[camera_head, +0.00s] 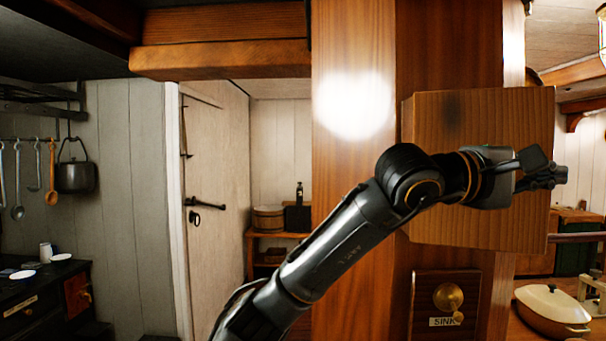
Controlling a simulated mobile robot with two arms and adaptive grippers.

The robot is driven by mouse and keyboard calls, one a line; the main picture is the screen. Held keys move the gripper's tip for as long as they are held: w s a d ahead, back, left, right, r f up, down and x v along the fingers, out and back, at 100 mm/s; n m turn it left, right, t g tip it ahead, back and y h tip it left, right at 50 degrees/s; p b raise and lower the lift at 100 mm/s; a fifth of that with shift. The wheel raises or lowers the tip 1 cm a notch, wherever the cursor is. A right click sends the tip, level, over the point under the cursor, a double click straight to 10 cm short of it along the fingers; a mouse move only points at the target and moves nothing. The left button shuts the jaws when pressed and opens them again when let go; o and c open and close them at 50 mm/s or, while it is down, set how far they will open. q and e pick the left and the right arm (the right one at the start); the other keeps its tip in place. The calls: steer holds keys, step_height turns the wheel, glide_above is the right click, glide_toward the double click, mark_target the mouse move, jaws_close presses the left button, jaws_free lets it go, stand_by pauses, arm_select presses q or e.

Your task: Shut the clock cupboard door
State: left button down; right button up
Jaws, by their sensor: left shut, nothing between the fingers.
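The clock cupboard (480,125) is a wooden box on the wide wooden post, right of the middle. Its broad plain wooden side faces me, with a dark smudge near the upper left. No clock face shows, and I cannot tell from this view how far its door stands open. My left arm rises from the bottom and crosses in front of the box. My left gripper (553,175) points right, shut and empty, with its fingertips just past the box's right edge. The arm and gripper hide part of the box's lower middle. My right gripper is out of view.
A brass fitting on a plate marked SINK (447,298) is below the box. A lidded cream pan (552,310) stands on the counter at lower right. A pale door (215,190), a hanging pot (76,175) and a dark stove (40,295) are on the left.

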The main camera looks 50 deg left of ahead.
arm_select(q)
steer(key=w+a+n+t+y, duration=0.1)
steer(key=w+a, duration=0.1)
steer(key=w, duration=0.5)
steer(key=shift+w+a+n+y+b, duration=0.2)
steer(key=shift+n+y+b, duration=0.1)
steer(key=shift+y+b, duration=0.15)
